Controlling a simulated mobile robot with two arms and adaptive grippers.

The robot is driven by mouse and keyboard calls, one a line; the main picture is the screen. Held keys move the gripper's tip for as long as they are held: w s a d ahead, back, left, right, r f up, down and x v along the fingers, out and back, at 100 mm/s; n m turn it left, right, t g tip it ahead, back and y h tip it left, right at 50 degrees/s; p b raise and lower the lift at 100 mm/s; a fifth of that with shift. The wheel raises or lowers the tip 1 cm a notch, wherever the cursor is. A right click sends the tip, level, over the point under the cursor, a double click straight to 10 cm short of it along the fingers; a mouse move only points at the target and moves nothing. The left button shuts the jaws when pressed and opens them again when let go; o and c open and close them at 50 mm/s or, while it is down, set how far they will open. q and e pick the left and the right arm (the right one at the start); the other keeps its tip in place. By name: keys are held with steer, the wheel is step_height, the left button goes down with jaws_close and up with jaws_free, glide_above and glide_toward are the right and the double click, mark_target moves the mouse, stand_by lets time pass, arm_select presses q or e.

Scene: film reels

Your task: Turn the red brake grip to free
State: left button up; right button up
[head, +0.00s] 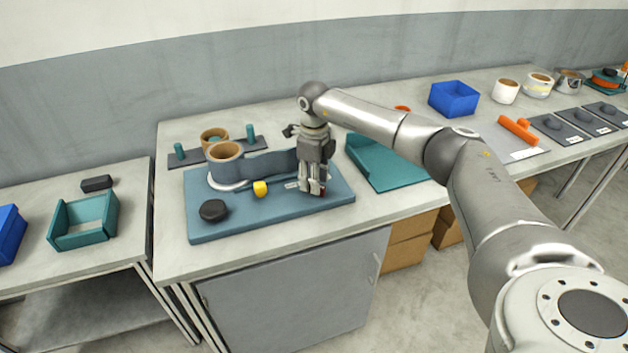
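A blue board (245,220) lies on the workbench. A small patch of red (322,192), likely the brake grip, shows at the board's right part, mostly hidden by my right gripper (315,189). My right gripper points down with its fingertips right at this red patch. The fingers sit close together, but I cannot tell whether they are closed on the red part. The board also holds a tan-topped reel hub (225,152) with a grey-blue band, a yellow knob (260,188) and a black knob (213,210). My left gripper is not in view.
Behind the board are a dark strip with teal pegs (250,131) and another tan core (214,135). A teal tray (385,176) lies right of the board. A blue bin (453,98) and an orange handle (518,129) are farther right. The bench's front left corner is clear.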

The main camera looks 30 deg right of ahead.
step_height(320, 180, up, 11)
stand_by(0.3)
stand_by(0.4)
